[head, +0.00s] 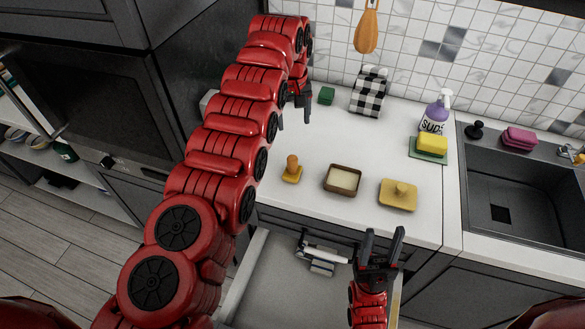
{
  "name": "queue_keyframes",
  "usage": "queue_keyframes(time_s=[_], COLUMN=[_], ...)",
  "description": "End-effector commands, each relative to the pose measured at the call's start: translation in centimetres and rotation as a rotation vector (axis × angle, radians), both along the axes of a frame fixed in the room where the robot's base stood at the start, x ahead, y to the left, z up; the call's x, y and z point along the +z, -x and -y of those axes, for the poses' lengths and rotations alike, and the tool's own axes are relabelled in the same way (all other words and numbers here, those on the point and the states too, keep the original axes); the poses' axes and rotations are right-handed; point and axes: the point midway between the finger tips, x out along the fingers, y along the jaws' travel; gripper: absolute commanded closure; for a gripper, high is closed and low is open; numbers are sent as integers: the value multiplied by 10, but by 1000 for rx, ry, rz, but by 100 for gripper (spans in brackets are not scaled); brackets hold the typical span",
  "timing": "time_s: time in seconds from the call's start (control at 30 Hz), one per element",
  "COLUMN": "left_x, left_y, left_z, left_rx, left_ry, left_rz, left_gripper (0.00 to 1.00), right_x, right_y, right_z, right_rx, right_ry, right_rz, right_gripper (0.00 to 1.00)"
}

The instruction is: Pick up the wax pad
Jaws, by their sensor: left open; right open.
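Further right lies a tan square piece with a knob on top, which looks like the tin's lid (398,195). My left gripper (294,119) is open and empty, with its fingers pointing down, beyond the pad towards the wall. My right gripper (383,238) is open and empty, in front of the counter edge below the lid.
The sink (520,190) is at right. An open drawer (275,280) juts out below.

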Motion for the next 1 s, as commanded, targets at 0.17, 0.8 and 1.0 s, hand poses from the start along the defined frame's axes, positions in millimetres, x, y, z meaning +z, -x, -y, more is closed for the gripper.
queue_keyframes(time_s=[0.17, 0.8, 1.0], left_x=[15, -77, -100], left_y=[28, 29, 28], left_z=[-2, -3, -2], left_rx=[9, 11, 10], left_ry=[-26, -27, -26], left_rz=[-96, -99, -96], left_gripper=[24, 24, 24], right_x=[-4, -49, -42], right_y=[0, 0, 0], right_z=[0, 0, 0], right_rx=[0, 0, 0], right_ry=[0, 0, 0], right_rz=[0, 0, 0], right_gripper=[50, 50, 50])
